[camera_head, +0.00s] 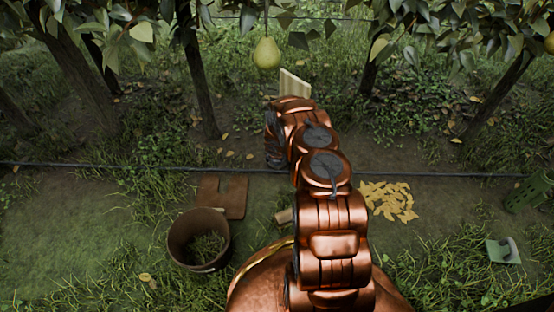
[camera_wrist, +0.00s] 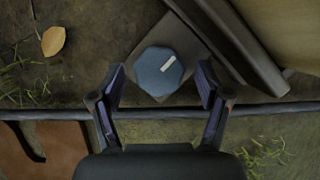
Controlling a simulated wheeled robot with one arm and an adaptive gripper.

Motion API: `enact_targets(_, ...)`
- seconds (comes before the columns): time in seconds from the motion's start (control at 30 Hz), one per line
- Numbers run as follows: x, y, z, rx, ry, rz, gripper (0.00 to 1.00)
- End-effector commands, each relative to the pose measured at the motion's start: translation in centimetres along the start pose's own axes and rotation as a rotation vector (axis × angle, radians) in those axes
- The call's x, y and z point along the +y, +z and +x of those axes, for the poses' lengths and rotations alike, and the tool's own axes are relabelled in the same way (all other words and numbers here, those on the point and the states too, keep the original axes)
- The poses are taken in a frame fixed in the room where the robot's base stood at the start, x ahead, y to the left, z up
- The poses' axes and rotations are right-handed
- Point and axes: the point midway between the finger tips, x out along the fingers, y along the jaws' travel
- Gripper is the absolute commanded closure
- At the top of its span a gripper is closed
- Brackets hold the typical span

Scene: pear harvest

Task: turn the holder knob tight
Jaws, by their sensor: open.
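The holder knob (camera_wrist: 159,71) is a dark blue, many-sided knob with a pale bar mark. In the wrist view it sits on a flat brownish plate (camera_wrist: 188,36) at the upper middle. My gripper (camera_wrist: 162,86) is open, with one finger on each side of the knob's near part. Gaps show between the fingers and the knob, and nothing is held. In the head view my arm covers the knob and my gripper. A pale board (camera_head: 294,84) stands just beyond my arm there, and part of a tan panel (camera_wrist: 285,30) shows at the wrist view's upper right.
A dark hose (camera_head: 120,167) runs across the ground, close below the knob in the wrist view. A rusty bucket (camera_head: 199,242), a notched brown plate (camera_head: 222,196) and yellow leaves (camera_head: 389,200) lie nearer. A pear (camera_head: 267,53) hangs above, among trunks. A green crate (camera_head: 527,192) stands right.

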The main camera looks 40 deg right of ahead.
Motion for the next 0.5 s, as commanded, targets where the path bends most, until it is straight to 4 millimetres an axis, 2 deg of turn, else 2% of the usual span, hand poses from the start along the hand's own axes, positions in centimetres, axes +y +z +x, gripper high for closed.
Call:
enact_targets(0.43,0.08,0.10,0.38,-0.001,0.002,0.000,0.24)
enact_targets(0.5,0.08,0.11,0.38,-0.001,0.002,0.000,0.29)
